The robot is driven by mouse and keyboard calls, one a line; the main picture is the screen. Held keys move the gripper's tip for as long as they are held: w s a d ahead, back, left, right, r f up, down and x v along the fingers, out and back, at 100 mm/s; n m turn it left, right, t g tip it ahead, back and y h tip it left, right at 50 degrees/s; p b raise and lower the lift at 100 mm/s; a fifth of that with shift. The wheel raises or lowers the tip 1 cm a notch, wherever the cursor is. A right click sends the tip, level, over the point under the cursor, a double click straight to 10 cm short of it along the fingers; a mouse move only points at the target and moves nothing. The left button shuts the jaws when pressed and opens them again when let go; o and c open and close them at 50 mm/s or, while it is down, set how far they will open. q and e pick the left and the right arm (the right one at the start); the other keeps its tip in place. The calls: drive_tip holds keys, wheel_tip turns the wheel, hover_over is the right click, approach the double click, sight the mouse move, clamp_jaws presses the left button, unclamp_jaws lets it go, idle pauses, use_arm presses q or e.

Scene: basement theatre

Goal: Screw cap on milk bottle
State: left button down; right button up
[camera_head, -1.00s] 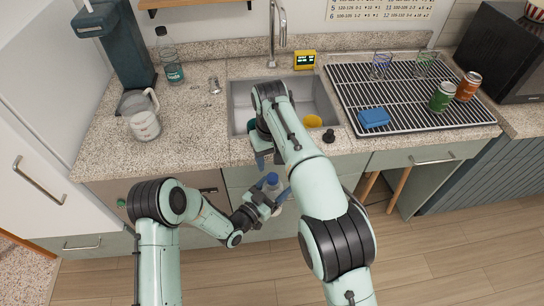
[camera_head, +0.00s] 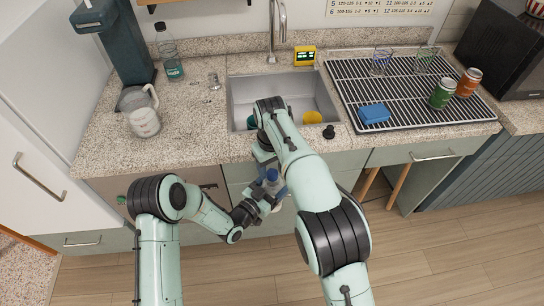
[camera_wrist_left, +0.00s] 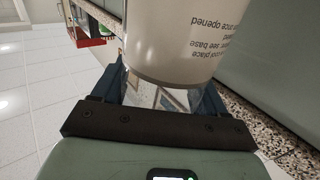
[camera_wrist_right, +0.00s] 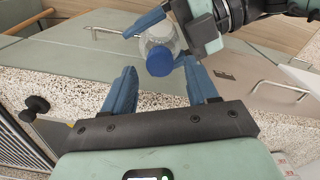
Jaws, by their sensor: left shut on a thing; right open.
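The milk bottle shows as a white, labelled body (camera_wrist_left: 180,40) in the left wrist view. Its top carries a blue cap (camera_wrist_right: 160,61), which shows in the head view (camera_head: 272,176). How tightly the cap sits cannot be told. My left gripper (camera_wrist_left: 158,92) is shut on the bottle and holds it in the air in front of the counter. My right gripper (camera_wrist_right: 160,72) is open. In the right wrist view its fingers lie on either side of the cap, apparently without touching it. In the head view my right arm partly hides this gripper (camera_head: 268,160).
The sink (camera_head: 240,100) lies behind the grippers, with a yellow item (camera_head: 312,117) in it. A black stopper (camera_head: 329,131) sits near the counter edge. A drying rack (camera_head: 400,75) with cans and a blue sponge (camera_head: 374,113) is right. A measuring jug (camera_head: 145,122) stands left.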

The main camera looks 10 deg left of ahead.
drive_tip(key=shift+f, duration=1.1)
clamp_jaws()
drive_tip(key=shift+o, duration=0.6)
unclamp_jaws()
